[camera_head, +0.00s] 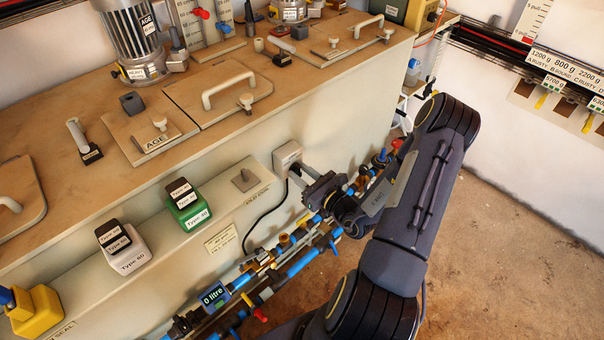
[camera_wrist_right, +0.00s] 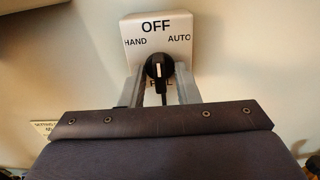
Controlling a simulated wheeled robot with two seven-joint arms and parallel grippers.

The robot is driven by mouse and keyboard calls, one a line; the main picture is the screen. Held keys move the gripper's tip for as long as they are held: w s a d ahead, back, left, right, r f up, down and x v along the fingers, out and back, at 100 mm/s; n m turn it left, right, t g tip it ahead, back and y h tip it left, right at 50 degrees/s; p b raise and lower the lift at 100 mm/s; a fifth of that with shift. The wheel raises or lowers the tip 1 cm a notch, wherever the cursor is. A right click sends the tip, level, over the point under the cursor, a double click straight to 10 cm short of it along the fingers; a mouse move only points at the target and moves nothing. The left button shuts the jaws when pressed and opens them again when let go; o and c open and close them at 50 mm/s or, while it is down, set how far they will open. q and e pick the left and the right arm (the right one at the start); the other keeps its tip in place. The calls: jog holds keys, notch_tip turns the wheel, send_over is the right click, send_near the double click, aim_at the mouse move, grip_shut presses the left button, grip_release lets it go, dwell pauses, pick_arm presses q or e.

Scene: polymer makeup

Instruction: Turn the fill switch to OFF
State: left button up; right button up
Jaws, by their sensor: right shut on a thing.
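The fill switch is a white box (camera_wrist_right: 157,25) marked OFF at the top, HAND at left and AUTO at right, with a lower label partly hidden. Its black knob (camera_wrist_right: 158,75) has a white mark that stands upright, in line with OFF. In the head view the switch box (camera_head: 287,153) is on the front face of the cream bench. My right gripper (camera_head: 298,172) reaches it from the right. In the right wrist view its two fingers (camera_wrist_right: 159,80) stand on either side of the knob, shut on it. My left gripper is out of view.
A black cable (camera_head: 262,218) hangs below the switch. Blue pipes with valves (camera_head: 300,262) run under my right arm. A green box (camera_head: 190,212) and a white box (camera_head: 127,255) stand on the ledge to the left. Brown floor (camera_head: 510,240) is clear at right.

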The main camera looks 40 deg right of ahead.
jog(key=o, duration=0.6)
jog(key=shift+s, duration=0.1)
jog(key=shift+s+d, duration=0.2)
jog(key=shift+s, duration=1.75)
jog(key=shift+s+d, duration=0.15)
jog(key=shift+s, duration=1.8)
